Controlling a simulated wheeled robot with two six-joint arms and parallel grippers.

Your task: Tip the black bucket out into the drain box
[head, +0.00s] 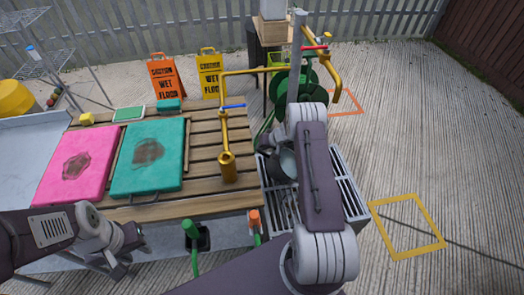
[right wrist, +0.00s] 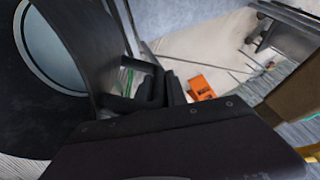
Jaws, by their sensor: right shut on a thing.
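The black bucket (right wrist: 30,125) fills the left of the right wrist view, with a pale grey-blue round area framed by its dark edge. My right gripper (right wrist: 152,88) is shut on it. In the head view my right arm covers much of the bucket, and only a dark and grey part (head: 287,165) shows beside the wrist. It is over the left part of the drain box (head: 345,185), a grey box with a slatted top. I cannot tell how far it is tilted or whether anything pours. My left gripper (head: 123,262) is low at the left before the table; its jaw opening is unclear.
A slatted wooden table (head: 205,150) holds a pink pad (head: 75,180), a teal pad (head: 150,160) and a brass tap (head: 227,160). Two wet-floor signs (head: 165,77) stand behind. A green hose reel (head: 290,90) is beyond the box. Floor around the yellow square (head: 405,227) is open.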

